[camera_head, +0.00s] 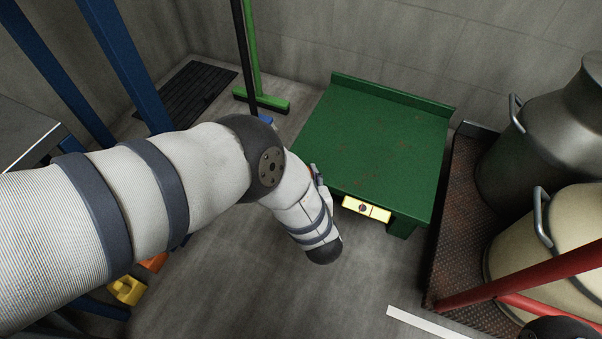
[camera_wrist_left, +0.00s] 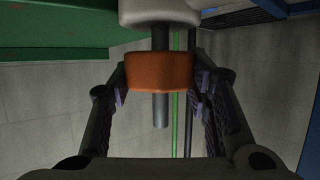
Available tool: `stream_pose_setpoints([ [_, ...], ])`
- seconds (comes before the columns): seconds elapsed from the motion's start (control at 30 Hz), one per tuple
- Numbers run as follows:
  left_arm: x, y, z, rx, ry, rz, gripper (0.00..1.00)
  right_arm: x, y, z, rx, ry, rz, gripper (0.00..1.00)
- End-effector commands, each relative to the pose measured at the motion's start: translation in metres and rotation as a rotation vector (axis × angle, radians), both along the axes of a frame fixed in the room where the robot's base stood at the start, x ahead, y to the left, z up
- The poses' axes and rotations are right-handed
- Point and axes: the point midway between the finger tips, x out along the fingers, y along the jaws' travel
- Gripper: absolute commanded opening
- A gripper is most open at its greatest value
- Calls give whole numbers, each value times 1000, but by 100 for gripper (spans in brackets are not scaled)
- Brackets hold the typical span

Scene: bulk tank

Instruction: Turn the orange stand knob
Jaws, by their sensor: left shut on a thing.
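The orange stand knob (camera_wrist_left: 158,72) sits in the middle of the left wrist view, on a grey shaft below a pale round housing (camera_wrist_left: 160,12). My left gripper (camera_wrist_left: 161,86) is shut on the knob, with one finger pad against each side. In the head view my left arm reaches in from the left, and its wrist hides most of the gripper and the knob beside the green stand (camera_head: 375,150). My right gripper is not in view.
A yellow label plate (camera_head: 366,209) is on the stand's front edge. Metal cans (camera_head: 535,130) stand on a rusty platform (camera_head: 455,230) at right, near red bars (camera_head: 520,279). A green broom (camera_head: 262,99) stands behind. Blue posts (camera_head: 125,60) are at left. Floor in front is mostly clear.

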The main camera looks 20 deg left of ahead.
Motion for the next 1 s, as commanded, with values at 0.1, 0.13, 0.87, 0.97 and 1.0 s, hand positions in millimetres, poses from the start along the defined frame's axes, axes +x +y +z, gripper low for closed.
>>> stream_pose_setpoints([
  [0.1,0,-1,1,-1,-1,2,16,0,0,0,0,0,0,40],
  [0.13,0,-1,1,-1,-2,1,16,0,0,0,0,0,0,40],
  [0.87,-17,-13,9,-1,1,-4,65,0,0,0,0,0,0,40],
  [0.97,-39,-27,19,-1,2,-5,65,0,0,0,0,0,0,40],
  [1.0,-47,-33,23,-2,1,-5,65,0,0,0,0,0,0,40],
])
